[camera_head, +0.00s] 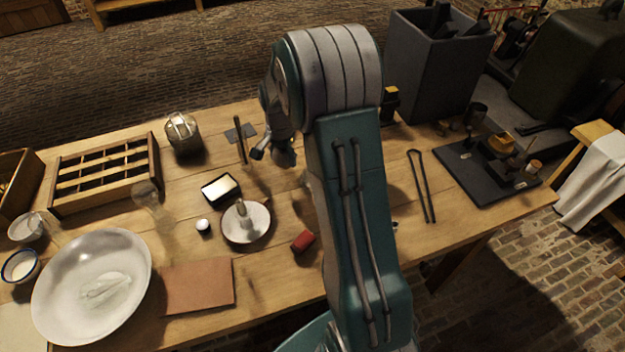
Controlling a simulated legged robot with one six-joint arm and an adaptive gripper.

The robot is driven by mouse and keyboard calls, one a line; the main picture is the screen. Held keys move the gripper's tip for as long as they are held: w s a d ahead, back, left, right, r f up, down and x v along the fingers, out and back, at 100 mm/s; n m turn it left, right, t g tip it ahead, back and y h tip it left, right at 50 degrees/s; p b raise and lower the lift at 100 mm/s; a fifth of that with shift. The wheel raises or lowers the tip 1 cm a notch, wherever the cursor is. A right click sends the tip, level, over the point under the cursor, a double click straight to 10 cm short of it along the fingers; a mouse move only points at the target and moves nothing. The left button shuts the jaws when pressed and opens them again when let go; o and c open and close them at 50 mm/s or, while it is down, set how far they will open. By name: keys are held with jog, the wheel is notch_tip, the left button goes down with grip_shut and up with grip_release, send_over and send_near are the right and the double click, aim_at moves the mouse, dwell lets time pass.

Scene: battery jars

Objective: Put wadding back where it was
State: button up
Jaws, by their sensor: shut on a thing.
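My gripper (270,155) hangs over the back middle of the table, left of my arm. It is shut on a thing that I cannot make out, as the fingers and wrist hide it. A thin brown rod (241,145) shows just left of the fingers; I cannot tell whether they touch it. I cannot pick out the wadding for certain. White material fills a small dark open box (220,188) in front of the gripper and to its left. Something pale also shows in a glass jar (183,135) at the back left.
My arm hides the middle right.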

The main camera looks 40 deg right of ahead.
jog(key=s+d+m, duration=0.3)
jog(key=d+m, duration=0.5)
jog(key=f, duration=0.9)
jog(key=shift+s+d, duration=0.2)
jog(key=o, duration=1)
